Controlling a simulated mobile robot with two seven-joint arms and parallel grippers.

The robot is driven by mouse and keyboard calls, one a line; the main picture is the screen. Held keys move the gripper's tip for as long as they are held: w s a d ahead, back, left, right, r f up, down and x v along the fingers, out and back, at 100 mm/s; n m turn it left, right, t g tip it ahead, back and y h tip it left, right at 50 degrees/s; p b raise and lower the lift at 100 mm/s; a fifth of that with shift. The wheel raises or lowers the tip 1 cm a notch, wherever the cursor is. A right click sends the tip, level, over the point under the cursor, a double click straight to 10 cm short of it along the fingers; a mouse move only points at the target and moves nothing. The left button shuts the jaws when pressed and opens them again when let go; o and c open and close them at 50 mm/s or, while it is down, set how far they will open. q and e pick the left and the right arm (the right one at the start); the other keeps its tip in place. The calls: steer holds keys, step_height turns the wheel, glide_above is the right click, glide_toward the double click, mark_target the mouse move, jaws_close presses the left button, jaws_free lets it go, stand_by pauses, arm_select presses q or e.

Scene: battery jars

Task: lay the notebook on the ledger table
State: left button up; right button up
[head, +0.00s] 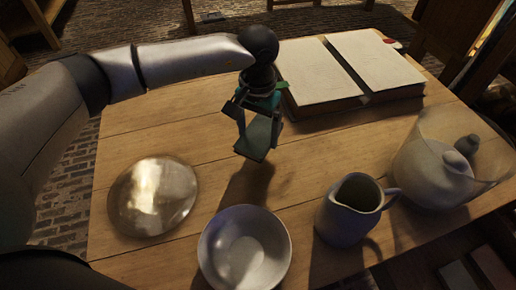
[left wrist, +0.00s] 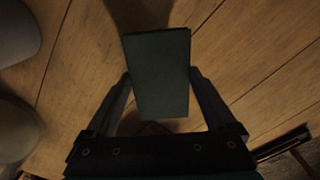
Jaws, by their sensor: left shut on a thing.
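The notebook is a small dark green book (head: 257,138) held above the wooden table (head: 205,140). My left gripper (head: 258,115) comes in from the left and points down, shut on the notebook. In the left wrist view the notebook (left wrist: 160,65) sits between the two fingers, which press on its long sides. The notebook's shadow falls on bare wood below it, so it is apart from the table. The frames do not label which table is the ledger table, but two large pale books lie on this one. My right gripper is not in view.
The large books (head: 312,75) (head: 374,60) lie at the back. A lidded pot (head: 432,172) stands right. The table's middle is clear.

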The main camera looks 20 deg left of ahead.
mark_target(258, 146)
arm_select(q)
step_height(258, 146, down, 5)
steer(key=shift+f+b, duration=0.1)
steer(key=shift+b, duration=0.5)
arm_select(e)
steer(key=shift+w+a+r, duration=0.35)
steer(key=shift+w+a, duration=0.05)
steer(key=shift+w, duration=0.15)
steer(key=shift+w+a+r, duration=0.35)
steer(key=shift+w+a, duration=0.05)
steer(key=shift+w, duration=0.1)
arm_select(q)
steer(key=shift+f, duration=0.2)
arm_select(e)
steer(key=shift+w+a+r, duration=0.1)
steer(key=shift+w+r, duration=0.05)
arm_select(q)
steer(key=o, duration=1.1)
steer(key=shift+o, duration=0.2)
steer(key=shift+r, duration=0.1)
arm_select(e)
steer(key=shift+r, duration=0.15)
